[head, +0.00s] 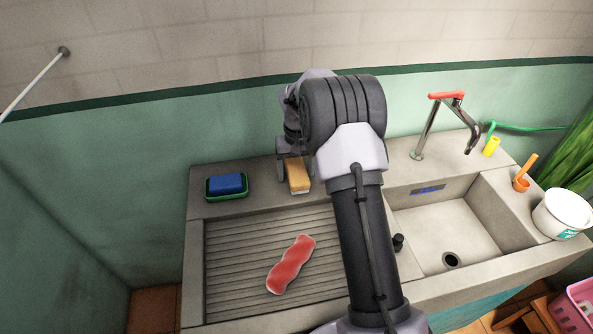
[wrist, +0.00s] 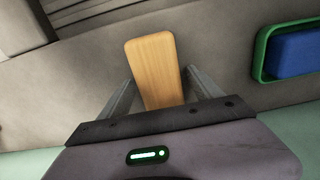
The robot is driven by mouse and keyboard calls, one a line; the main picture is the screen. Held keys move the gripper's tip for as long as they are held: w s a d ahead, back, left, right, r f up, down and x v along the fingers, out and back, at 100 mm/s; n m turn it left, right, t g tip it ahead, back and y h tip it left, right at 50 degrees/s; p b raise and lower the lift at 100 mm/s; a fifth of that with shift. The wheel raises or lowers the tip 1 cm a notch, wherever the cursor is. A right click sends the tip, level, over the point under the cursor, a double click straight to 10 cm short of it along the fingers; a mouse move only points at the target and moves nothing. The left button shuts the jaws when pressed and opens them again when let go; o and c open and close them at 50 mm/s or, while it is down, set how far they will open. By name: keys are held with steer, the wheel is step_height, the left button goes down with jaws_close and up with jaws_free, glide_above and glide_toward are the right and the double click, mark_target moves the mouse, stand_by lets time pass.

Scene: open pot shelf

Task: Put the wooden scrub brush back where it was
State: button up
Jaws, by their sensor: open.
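The wooden scrub brush (head: 298,176) is a light tan block on the concrete back ledge of the sink, behind the ribbed drainboard. A pale strip shows along its lower front edge in the head view. In the wrist view the brush (wrist: 152,58) points away from my gripper, its near end between the fingers. My gripper (wrist: 160,78) is open, with one finger on each side of the brush and a small gap visible at each side. In the head view my gripper (head: 295,169) is at the brush, partly hidden behind my arm.
A blue sponge (head: 226,184) sits in a green dish (head: 214,196) left of the brush. A red cloth-like thing (head: 290,265) lies on the drainboard (head: 235,250).

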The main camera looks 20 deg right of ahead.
step_height(320, 180, up, 12)
steer(key=p, duration=0.5)
step_height(320, 180, up, 11)
steer(key=t, duration=0.1)
glide_above(297, 169)
steer(key=s+a, duration=0.5)
steer(key=s+a+r+m+t, duration=0.1)
steer(key=s+a+r, duration=0.25)
steer(key=s, duration=0.25)
steer(key=s+a+r+t, duration=0.1)
steer(key=s+a+r, duration=0.1)
steer(key=s+r, duration=0.25)
steer(key=s+a+f+t+y, duration=0.1)
steer(key=s+a, duration=0.1)
steer(key=s, duration=0.6)
steer(key=s+a+f+m+t+y, duration=0.1)
steer(key=s+a, duration=0.2)
steer(key=s, duration=0.6)
steer(key=shift+s+a+f+t, duration=0.15)
steer(key=shift+a+f+t, duration=0.05)
steer(key=shift+f+t, duration=0.1)
